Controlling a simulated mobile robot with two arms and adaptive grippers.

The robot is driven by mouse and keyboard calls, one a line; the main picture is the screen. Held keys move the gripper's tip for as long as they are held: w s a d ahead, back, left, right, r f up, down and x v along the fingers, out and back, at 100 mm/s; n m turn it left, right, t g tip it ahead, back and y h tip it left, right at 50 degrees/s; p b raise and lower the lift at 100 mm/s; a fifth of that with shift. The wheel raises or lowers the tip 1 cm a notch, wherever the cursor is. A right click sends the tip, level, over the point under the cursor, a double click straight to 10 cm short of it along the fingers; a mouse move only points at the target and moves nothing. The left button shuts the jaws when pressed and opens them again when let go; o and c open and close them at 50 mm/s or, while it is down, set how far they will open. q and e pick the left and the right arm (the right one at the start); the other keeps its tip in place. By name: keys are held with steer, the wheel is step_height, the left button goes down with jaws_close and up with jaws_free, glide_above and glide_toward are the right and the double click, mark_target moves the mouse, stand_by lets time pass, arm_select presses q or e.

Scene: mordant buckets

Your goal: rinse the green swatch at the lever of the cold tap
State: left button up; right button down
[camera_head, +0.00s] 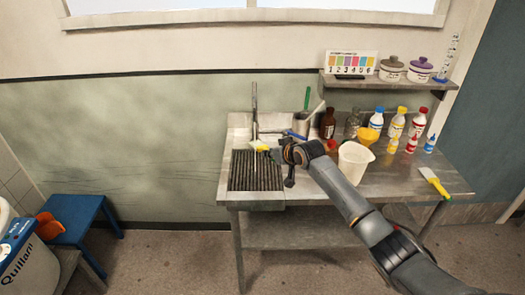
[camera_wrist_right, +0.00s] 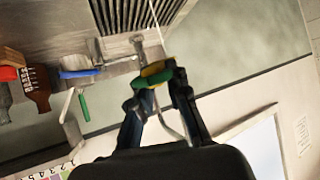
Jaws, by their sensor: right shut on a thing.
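My right gripper (camera_head: 274,151) reaches in over the grated sink (camera_head: 256,178) from the right. It is shut on the green swatch, which shows as a small green and yellow piece (camera_head: 261,146). In the right wrist view the swatch (camera_wrist_right: 152,79) sits between the fingertips, green nearest me with yellow behind. The metal tap (camera_head: 254,98) stands upright at the back of the sink, close to the swatch. A thin pale line like a water stream (camera_wrist_right: 153,18) runs from beside the swatch toward the grate. I cannot tell whether swatch and tap touch. My left gripper is not in view.
A white pitcher (camera_head: 354,162) stands right of the sink, near my right forearm. A shelf (camera_head: 385,84) holds jars and a colour chart. A blue stool (camera_head: 80,222) is at the left.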

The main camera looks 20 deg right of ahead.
arm_select(q)
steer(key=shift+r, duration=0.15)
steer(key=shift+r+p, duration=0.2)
steer(key=shift+p, duration=0.15)
stand_by(0.5)
stand_by(0.3)
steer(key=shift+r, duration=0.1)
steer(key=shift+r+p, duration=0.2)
steer(key=shift+p, duration=0.1)
stand_by(0.5)
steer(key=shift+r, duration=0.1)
stand_by(0.4)
